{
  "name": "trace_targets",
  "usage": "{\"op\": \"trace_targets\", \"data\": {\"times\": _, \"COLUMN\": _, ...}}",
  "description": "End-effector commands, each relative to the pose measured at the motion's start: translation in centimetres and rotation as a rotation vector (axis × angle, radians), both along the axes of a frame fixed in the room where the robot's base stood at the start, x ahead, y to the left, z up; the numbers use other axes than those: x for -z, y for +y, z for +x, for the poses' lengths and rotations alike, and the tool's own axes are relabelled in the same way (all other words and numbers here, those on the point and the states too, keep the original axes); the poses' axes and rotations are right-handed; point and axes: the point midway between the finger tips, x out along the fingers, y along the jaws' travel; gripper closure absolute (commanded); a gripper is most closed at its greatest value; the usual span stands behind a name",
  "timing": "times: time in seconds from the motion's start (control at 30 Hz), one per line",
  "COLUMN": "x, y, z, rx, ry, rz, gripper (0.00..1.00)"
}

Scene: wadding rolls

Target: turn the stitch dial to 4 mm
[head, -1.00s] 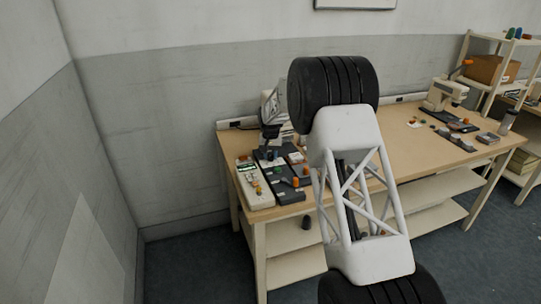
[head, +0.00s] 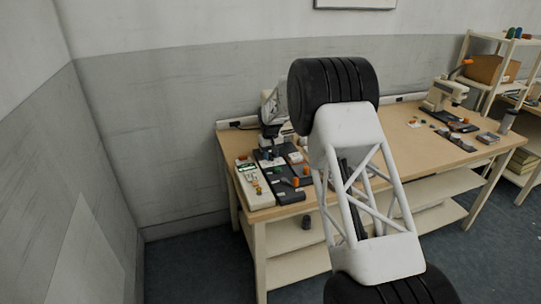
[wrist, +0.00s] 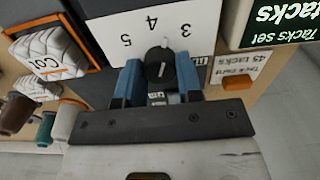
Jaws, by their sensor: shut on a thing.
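In the wrist view the stitch dial (wrist: 159,58) is a black round knob with a light line on it. It sits on a white plate (wrist: 115,25) printed with 5, 4 and 3, which appear upside down. My gripper (wrist: 159,74) has one blue finger on each side of the knob and is shut on it. The light line seems to point between 4 and 3, nearer which I cannot tell. In the head view the gripper end is small over the left of the table, and the dial cannot be made out there.
In the wrist view a white roll labelled "Co..." (wrist: 48,58) lies at left, with dark and green spools below it. A green "Tacks" box (wrist: 275,20) and an orange piece (wrist: 238,82) are at right. The wooden table (head: 400,140) has bare room mid-right.

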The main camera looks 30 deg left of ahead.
Motion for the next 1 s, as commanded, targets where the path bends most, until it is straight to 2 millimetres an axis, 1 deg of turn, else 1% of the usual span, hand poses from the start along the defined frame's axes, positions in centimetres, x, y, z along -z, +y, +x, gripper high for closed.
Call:
{"op": "trace_targets", "data": {"times": 0.2, "x": -0.16, "y": 0.06, "z": 0.04, "rx": -0.177, "ry": -0.003, "rz": 0.002, "gripper": 0.9}}
{"op": "trace_targets", "data": {"times": 0.5, "x": -0.1, "y": 0.06, "z": 0.05, "rx": -0.338, "ry": -0.002, "rz": 0.001, "gripper": 0.9}}
{"op": "trace_targets", "data": {"times": 0.7, "x": -0.13, "y": 0.08, "z": 0.05, "rx": -0.375, "ry": -0.003, "rz": 0.002, "gripper": 0.9}}
{"op": "trace_targets", "data": {"times": 1.0, "x": -0.16, "y": 0.09, "z": 0.06, "rx": -0.378, "ry": -0.003, "rz": 0.002, "gripper": 0.9}}
